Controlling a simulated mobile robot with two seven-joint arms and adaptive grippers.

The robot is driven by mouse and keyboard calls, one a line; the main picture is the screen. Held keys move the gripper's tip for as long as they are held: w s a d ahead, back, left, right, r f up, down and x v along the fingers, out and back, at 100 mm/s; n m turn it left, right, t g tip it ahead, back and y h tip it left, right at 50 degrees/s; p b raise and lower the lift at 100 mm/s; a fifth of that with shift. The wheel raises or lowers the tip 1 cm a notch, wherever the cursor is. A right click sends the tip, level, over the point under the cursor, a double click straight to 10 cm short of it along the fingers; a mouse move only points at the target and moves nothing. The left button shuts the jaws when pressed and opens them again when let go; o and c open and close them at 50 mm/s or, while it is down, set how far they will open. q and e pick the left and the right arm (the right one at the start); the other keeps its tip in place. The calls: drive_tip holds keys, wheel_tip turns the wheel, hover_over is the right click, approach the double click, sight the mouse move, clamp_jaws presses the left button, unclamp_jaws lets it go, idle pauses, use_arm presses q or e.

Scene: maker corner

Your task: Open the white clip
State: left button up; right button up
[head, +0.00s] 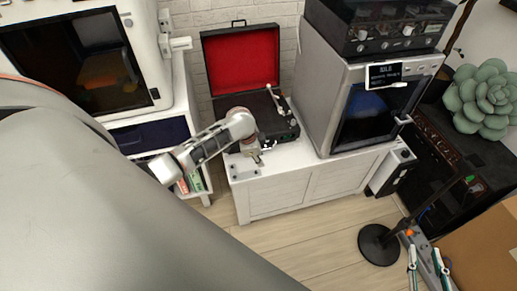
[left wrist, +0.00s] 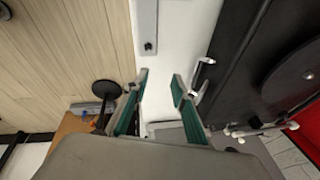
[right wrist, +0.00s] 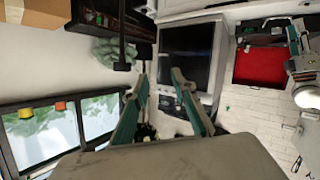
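A black record player (head: 262,112) with a raised red-lined lid stands on a white cabinet. A small white piece (left wrist: 203,74) shows at its front edge in the left wrist view. White tonearm parts (head: 276,98) lie along its right side. I cannot tell for certain which of these is the white clip. My left gripper (head: 258,156) is at the front edge of the player; in the left wrist view its fingers (left wrist: 160,88) are apart and empty, close to the small white piece. My right gripper (head: 428,260) is open and empty at the lower right, far from the player.
A grey machine (head: 325,90) stands close to the player's right. A white enclosure (head: 158,50) is at the left. A black stand base (head: 379,245) is on the floor near a cardboard box (head: 485,250). The cabinet's front top (head: 280,165) is mostly clear.

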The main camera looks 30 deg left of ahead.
use_arm(q)
drive_tip(key=shift+s+d+f, duration=0.15)
drive_tip(key=shift+s+d, duration=0.1)
